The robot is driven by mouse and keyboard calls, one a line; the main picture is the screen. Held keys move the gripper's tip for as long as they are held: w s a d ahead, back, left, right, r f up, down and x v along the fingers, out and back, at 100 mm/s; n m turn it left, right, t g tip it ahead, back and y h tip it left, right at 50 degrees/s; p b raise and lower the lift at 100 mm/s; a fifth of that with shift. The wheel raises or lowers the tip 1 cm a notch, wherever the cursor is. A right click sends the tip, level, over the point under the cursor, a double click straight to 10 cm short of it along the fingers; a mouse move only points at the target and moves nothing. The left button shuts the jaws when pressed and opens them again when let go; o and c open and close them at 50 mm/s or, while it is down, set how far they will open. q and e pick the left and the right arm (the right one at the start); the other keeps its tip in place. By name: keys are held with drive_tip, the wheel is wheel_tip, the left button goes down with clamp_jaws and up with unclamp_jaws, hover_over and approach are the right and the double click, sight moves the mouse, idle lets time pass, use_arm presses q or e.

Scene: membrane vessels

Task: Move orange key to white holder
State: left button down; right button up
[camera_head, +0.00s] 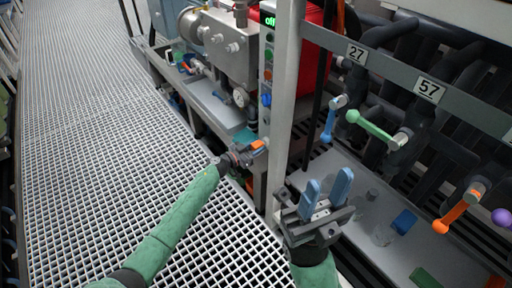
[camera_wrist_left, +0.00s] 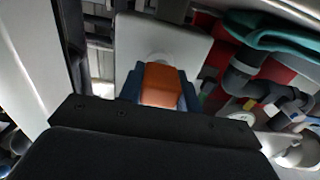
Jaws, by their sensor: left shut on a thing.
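The orange key (camera_head: 258,144) is in my left gripper (camera_head: 252,151), beside the grey upright post and in front of the low bench. In the left wrist view the orange key (camera_wrist_left: 160,84) sits between the blue fingers of my left gripper (camera_wrist_left: 160,92), which are shut on it. Just beyond it is a pale flat panel (camera_wrist_left: 185,48) with a small whitish round part; I cannot tell whether this is the white holder. My right gripper (camera_head: 327,188) is open and empty, its two blue fingers pointing up, right of the post.
The grey post (camera_head: 283,100) stands between my grippers. A grey metal tank (camera_head: 230,45) and a red vessel (camera_head: 303,50) are behind. Pipes with coloured valve handles, one green (camera_head: 370,125), line the right. A blue block (camera_head: 403,222) lies on the right shelf. The grating floor (camera_head: 100,120) is clear.

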use_arm(q)
drive_tip(key=shift+w+d, duration=0.15)
drive_tip(key=shift+d, duration=0.05)
drive_tip(key=c, duration=0.9)
unclamp_jaws()
drive_tip(key=shift+a, duration=0.1)
drive_tip(key=shift+p+v, duration=0.8)
drive_tip(key=shift+v, duration=3)
